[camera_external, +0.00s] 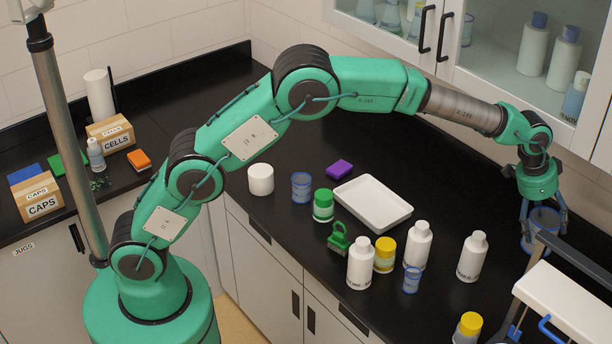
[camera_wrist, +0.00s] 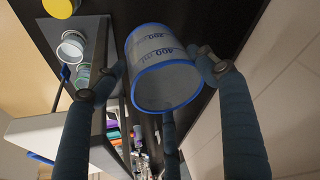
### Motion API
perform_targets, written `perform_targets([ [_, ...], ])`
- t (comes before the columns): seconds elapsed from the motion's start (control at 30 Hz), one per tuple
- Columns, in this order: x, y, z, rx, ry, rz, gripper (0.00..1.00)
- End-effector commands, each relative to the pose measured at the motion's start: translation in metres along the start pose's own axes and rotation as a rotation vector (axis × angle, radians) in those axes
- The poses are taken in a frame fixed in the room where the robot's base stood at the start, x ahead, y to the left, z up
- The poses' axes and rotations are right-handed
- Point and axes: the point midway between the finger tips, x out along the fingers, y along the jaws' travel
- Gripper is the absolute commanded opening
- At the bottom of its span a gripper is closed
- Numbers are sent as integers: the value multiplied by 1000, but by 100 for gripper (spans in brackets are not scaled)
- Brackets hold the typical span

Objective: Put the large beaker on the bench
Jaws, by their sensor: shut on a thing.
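The large beaker (camera_external: 540,238) is clear with a blue rim and blue markings, at the far right of the black bench (camera_external: 455,195). My gripper (camera_external: 543,212) reaches down from above and is shut around it. In the wrist view the beaker (camera_wrist: 165,82) shows its blue rim and a "400" marking, with the fingers of my gripper (camera_wrist: 155,78) on either side. Whether its base touches the bench or hangs just above it, I cannot tell. The wrist view shows dark surface behind it.
A white-topped rack (camera_external: 570,300) with a grey rail stands close by at the lower right. White bottles (camera_external: 471,257), smaller blue-rimmed beakers (camera_external: 301,187), jars and a white tray (camera_external: 373,203) stand to the left. The wall and glass-doored cabinet (camera_external: 480,50) are behind.

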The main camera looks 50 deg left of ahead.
Motion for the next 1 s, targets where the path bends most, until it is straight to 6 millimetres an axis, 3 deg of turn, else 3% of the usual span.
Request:
perform_targets([
  [0.2, 0, 14, -11, 25, 1, 10, 46],
  [0.63, 4, 15, -9, 25, 0, 11, 46],
  [0.77, 16, 15, -4, 25, -2, 11, 46],
  [1.0, 56, 15, 13, 24, -3, 11, 46],
])
